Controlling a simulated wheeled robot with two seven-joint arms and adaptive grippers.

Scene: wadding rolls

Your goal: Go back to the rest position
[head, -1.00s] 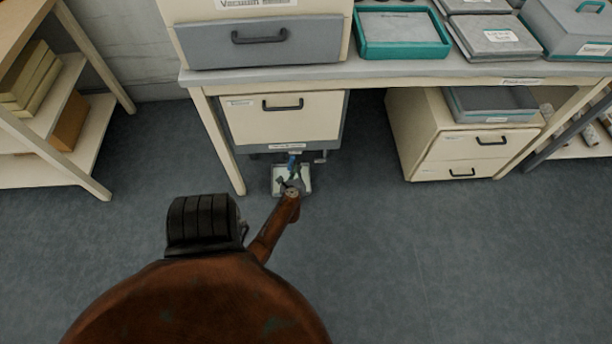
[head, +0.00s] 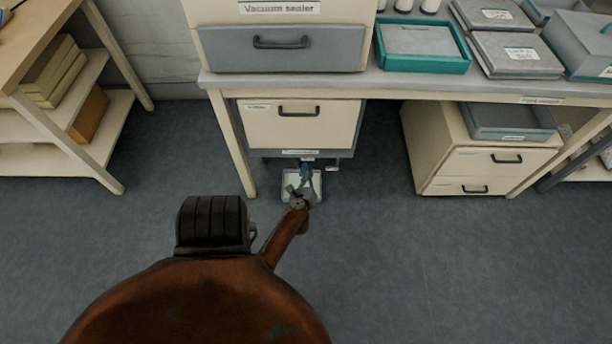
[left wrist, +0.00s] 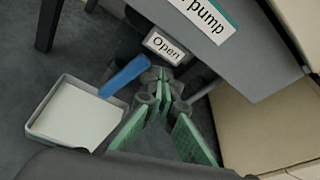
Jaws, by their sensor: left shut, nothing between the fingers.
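My left gripper (head: 300,186) is low in front of the bench, below the cream drawer unit (head: 301,122) that hangs under the bench top. In the left wrist view, its green-padded fingers (left wrist: 158,92) come together with nothing between them. A blue lever or handle (left wrist: 125,76) is close beside the fingertips, and I cannot tell whether they touch. A small grey-rimmed pale tray (left wrist: 76,117) lies to the left of the fingers; it also shows in the head view (head: 317,183), partly behind the gripper. My right gripper is not in view.
An "Open" label (left wrist: 164,47) and a grey panel marked "pump" (left wrist: 238,62) are close above the fingers. The bench leg (head: 232,143) stands left of the gripper. A cream cabinet (head: 450,152) is to the right, a shelf (head: 100,160) at left. Floor (head: 430,260) is clear.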

